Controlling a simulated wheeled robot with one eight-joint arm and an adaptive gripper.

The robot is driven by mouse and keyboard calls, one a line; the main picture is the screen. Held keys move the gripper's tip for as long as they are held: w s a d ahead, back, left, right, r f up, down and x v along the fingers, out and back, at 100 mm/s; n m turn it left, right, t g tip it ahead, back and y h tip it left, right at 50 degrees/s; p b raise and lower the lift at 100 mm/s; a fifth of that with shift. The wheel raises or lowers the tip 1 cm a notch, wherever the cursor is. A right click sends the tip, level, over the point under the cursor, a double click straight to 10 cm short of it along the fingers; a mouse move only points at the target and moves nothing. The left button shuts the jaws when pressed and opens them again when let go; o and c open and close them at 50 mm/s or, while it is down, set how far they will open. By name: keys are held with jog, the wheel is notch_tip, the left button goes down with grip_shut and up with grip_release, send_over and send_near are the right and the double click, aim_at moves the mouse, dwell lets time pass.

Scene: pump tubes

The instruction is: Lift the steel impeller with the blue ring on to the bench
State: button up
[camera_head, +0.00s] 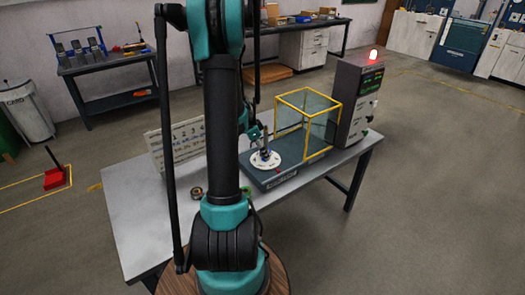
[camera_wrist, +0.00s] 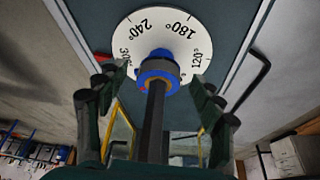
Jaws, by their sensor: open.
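The steel impeller with the blue ring (camera_head: 265,155) is at the middle of a white round dial on the dark machine base (camera_head: 287,184). In the wrist view the blue ring (camera_wrist: 158,73) shows around a grey hub, with a dark shaft (camera_wrist: 152,120) running from it towards the camera. The dial (camera_wrist: 192,48) carries degree marks. My gripper (camera_wrist: 152,82) is open, its two fingers apart on the left and right of the shaft and ring. I cannot tell how near the fingertips are to the ring. The bench (camera_head: 135,215) has a bare grey top at the left.
A yellow-framed clear box (camera_head: 322,128) stands on the machine base, right of the dial. A grey cabinet with a red lamp (camera_head: 352,90) is beyond it. A numbered board (camera_head: 160,150) stands at the bench's back left. A small round part (camera_head: 197,192) lies near my arm.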

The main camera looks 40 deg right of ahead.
jog(key=c, duration=1.5)
jog(key=shift+c, duration=0.2)
jog(key=shift+r, duration=0.65)
notch_tip(320, 180, up, 17)
jog(key=shift+r, duration=0.2)
dwell(3.1)
